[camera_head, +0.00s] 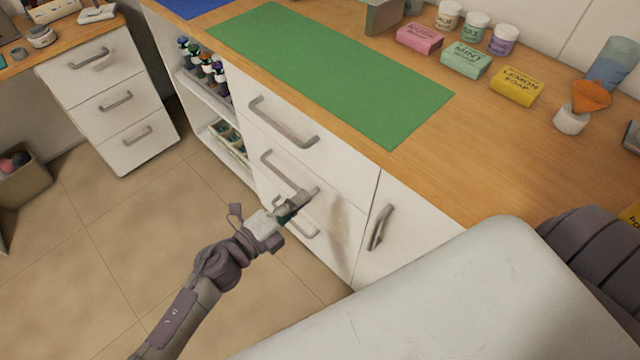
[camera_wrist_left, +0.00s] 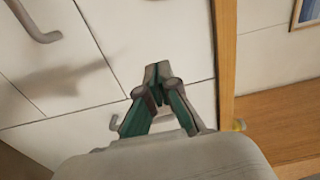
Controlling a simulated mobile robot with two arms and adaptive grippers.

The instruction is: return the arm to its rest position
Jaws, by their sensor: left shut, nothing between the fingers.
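My left arm (camera_head: 225,262) reaches in from the bottom left over the tiled floor. Its gripper (camera_head: 304,200) is in front of the white drawer fronts of the cart, near the middle and lower drawer handles. Whether it touches a handle cannot be told from the head view. In the left wrist view the two fingers (camera_wrist_left: 158,78) are together with nothing between them, and the white fronts lie beyond. My right gripper is not in view.
The wooden worktop (camera_head: 480,170) holds a green mat (camera_head: 330,72), pink soap (camera_head: 419,38), mint soap (camera_head: 466,60), yellow soap (camera_head: 517,86) and several jars. Handles (camera_head: 283,122) stick out from the cart. Open shelves (camera_head: 212,85) hold bottles.

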